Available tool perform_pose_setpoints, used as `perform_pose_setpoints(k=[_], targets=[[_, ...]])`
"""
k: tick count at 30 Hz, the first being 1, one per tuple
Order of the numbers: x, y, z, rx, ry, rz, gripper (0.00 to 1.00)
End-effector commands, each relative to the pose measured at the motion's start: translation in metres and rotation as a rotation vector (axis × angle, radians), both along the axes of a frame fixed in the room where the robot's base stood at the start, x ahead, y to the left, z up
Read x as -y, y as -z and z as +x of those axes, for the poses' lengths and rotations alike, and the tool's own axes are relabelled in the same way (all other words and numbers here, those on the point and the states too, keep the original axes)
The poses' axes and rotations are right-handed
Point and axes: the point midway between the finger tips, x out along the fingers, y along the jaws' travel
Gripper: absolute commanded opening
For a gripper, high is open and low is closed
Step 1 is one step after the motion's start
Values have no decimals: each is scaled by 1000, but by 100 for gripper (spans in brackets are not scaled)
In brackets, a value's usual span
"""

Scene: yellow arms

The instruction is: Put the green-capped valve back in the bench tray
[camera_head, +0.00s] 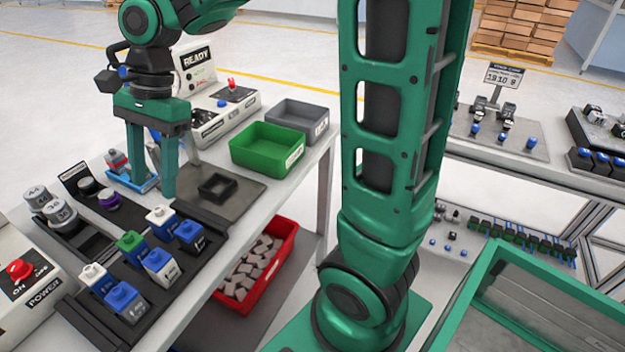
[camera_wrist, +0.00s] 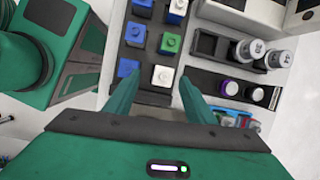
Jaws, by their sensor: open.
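The green-capped valve (camera_head: 130,243) stands upright in a dark tray (camera_head: 205,257) on the bench, among several blue- and white-capped valves. Its green cap also shows in the wrist view (camera_wrist: 170,44), beyond my fingertips. My gripper (camera_head: 153,190) points down behind the tray. Its two fingers are apart and nothing shows between them. In the wrist view my gripper (camera_wrist: 155,92) has its fingertips near the tray's near end, close to a white-capped valve (camera_wrist: 163,76) and a blue-capped valve (camera_wrist: 128,68). The valve's lower part is hidden by its neighbours and the tray.
A green bin (camera_head: 267,147) and a grey bin (camera_head: 297,118) stand at the bench's back right. A dark plate with a square frame (camera_head: 217,187) lies beside my gripper. Grey cylinders (camera_head: 50,203) stand left. A red bin (camera_head: 262,265) sits below the bench.

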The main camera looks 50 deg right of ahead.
Motion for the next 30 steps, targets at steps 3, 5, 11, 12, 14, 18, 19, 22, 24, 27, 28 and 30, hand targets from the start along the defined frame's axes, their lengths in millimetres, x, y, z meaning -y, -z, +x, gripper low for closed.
perform_pose_setpoints(k=[3, 5, 11, 12, 14, 18, 19, 22, 24, 27, 28, 30], targets=[[51, 4, -14, 70, -64, -49, 50], [75, 7, -24, 101, -109, -79, 50], [152, 20, -70, 165, -263, -173, 50], [167, 23, -81, 173, -295, -191, 50], [186, 28, -100, 179, -346, -215, 50], [224, 39, -147, 179, -463, -261, 50], [230, 42, -157, 176, -487, -267, 50], [246, 49, -184, 168, -554, -282, 50], [254, 53, -199, 162, -589, -288, 50], [258, 57, -212, 156, -624, -291, 50], [258, 57, -214, 155, -630, -292, 50], [258, 58, -216, 155, -639, -293, 50]])
